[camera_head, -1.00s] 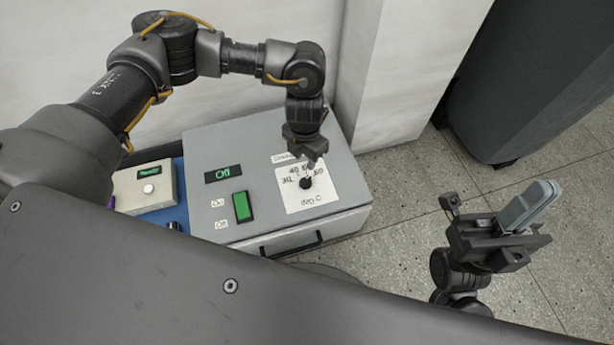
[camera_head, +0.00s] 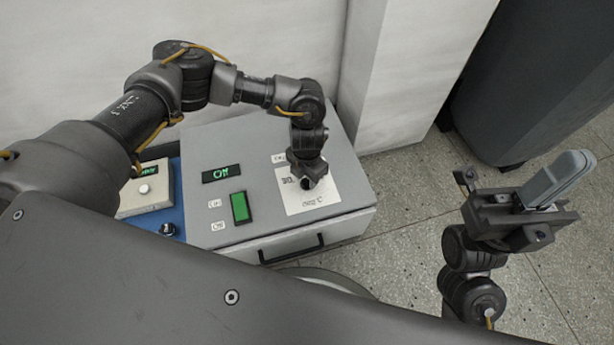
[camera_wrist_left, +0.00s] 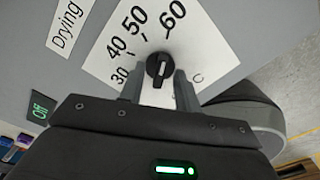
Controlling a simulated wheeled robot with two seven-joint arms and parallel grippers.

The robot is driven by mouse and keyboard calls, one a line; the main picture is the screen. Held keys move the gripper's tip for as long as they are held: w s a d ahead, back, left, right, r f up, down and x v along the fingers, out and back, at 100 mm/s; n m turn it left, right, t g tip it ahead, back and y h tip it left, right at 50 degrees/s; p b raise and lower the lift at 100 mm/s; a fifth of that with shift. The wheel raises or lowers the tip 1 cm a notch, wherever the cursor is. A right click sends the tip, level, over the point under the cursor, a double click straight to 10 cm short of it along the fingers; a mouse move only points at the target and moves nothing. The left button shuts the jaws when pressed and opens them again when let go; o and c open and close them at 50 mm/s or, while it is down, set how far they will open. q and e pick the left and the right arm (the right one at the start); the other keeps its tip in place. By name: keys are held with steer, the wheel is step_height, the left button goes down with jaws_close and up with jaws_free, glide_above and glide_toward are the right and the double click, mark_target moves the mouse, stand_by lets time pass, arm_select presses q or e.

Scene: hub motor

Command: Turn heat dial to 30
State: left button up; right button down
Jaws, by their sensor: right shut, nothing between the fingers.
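The heat dial (camera_wrist_left: 159,69) is a small black knob with a white line. It sits on a white scale plate (camera_wrist_left: 107,55) marked 30, 40, 50 and 60. The line looks roughly upright in the left wrist view, away from the 30; its exact reading is unclear. My left gripper (camera_wrist_left: 159,88) is open, with one finger on each side of the dial; I cannot tell whether they touch it. In the head view my left gripper (camera_head: 307,182) points down over the plate and hides the dial. My right gripper (camera_head: 556,180) is shut and empty, off to the right.
The grey heater box (camera_head: 345,165) has a green display (camera_head: 221,173), a green switch (camera_head: 240,207) and a drawer handle (camera_head: 292,249). A beige box (camera_head: 146,192) stands on a blue base at its left.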

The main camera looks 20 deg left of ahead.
arm_select(q)
steer(key=shift+c, duration=0.4)
jaws_close()
